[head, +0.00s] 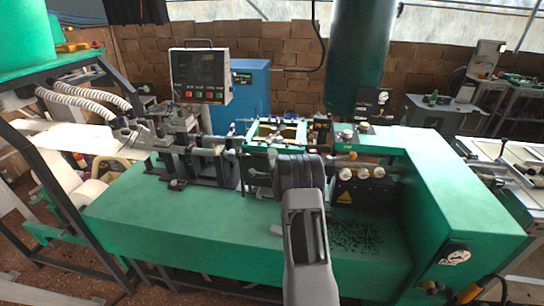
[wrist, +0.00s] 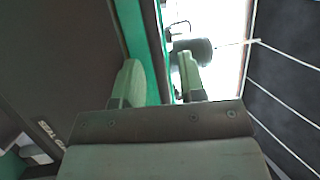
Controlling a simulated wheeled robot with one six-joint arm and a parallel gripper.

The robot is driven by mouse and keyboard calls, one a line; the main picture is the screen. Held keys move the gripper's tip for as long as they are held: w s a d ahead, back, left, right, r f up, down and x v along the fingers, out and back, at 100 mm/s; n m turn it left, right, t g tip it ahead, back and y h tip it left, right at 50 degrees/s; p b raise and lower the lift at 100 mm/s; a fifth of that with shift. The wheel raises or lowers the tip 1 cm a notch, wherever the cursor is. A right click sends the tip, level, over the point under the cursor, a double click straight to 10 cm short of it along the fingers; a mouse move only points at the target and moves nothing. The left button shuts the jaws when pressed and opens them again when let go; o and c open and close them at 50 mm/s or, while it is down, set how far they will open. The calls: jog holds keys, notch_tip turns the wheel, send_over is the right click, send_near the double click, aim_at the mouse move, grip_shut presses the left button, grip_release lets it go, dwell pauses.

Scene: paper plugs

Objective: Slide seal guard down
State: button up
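A green frame (head: 262,129) with a clear opening and yellow inside stands on the machine behind my arm; it looks like the seal guard, but I cannot be sure. In the head view my arm hides my gripper and the parts right behind it. In the wrist view my gripper (wrist: 159,78) has its two pale green fingers apart. A green edge (wrist: 153,70) with a dark strip runs between them, nearer the left finger. A gap shows between this edge and the right finger. A dark rounded knob (wrist: 194,50) is behind the right fingertip.
The green machine bench (head: 190,225) spreads below, with dark bits (head: 355,237) scattered at its right. A control panel (head: 201,76) stands at the back left. A tall green housing (head: 455,195) bounds the right side. The bench's front left top is clear.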

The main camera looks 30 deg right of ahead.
grip_shut()
dwell(0.4)
